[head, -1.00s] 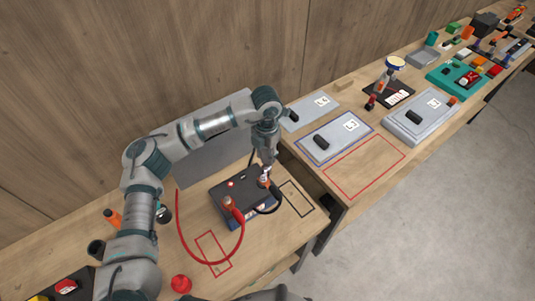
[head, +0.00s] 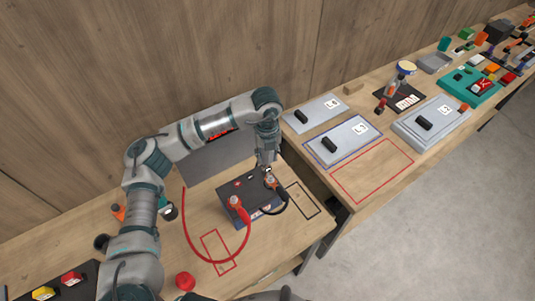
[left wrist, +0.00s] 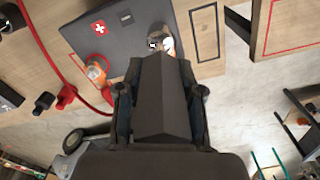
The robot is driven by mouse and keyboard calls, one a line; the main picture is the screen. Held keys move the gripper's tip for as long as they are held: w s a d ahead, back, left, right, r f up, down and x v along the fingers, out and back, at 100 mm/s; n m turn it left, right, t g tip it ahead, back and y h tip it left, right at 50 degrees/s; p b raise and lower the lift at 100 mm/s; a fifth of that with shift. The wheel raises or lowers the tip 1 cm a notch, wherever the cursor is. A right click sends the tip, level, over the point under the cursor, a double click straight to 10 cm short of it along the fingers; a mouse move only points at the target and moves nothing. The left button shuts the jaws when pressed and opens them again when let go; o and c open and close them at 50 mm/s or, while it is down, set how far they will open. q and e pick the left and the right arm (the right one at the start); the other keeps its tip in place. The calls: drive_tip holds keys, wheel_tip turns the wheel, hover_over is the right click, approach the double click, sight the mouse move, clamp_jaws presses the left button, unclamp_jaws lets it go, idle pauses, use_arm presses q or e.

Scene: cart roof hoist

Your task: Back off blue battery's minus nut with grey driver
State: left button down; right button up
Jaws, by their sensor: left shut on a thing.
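The battery (head: 245,186) has a dark top and stands on the near bench; its top also fills the upper part of the left wrist view (left wrist: 120,35). Its minus terminal (head: 270,180) carries the black cable; in the left wrist view the terminal (left wrist: 165,42) shows just past the driver's far end. My left gripper (head: 267,163) points down over this terminal. It is shut on the dark grey driver (left wrist: 162,100), whose body lies between the fingers. The driver's end looks at or just above the nut; contact cannot be told. My right gripper is out of view.
The red cable (head: 248,240) loops from the plus terminal (head: 237,203). A red outline (head: 218,252) and a black outline (head: 303,199) mark the bench. A red knob (head: 185,282) lies in front. Grey panels (head: 343,140) lie on the right bench, across a gap.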

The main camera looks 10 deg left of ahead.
use_arm(q)
drive_tip(key=shift+r, duration=0.2)
drive_tip(key=shift+r+p, duration=0.85)
drive_tip(key=shift+r, duration=0.5)
drive_tip(key=shift+w+d+f+m, duration=0.1)
drive_tip(key=shift+w+m, duration=0.05)
drive_tip(key=shift+m, duration=0.75)
drive_tip(key=m, duration=0.2)
drive_tip(key=d+m, duration=0.1)
drive_tip(key=m, duration=0.1)
drive_tip(key=shift+w+m, duration=0.2)
drive_tip(key=shift+m, duration=0.1)
drive_tip(key=d+m, duration=0.1)
drive_tip(key=m, duration=0.5)
drive_tip(key=s+m, duration=0.1)
drive_tip(key=m, duration=0.5)
drive_tip(key=s+d+m, duration=0.1)
drive_tip(key=m, duration=0.6)
drive_tip(key=shift+d, duration=0.35)
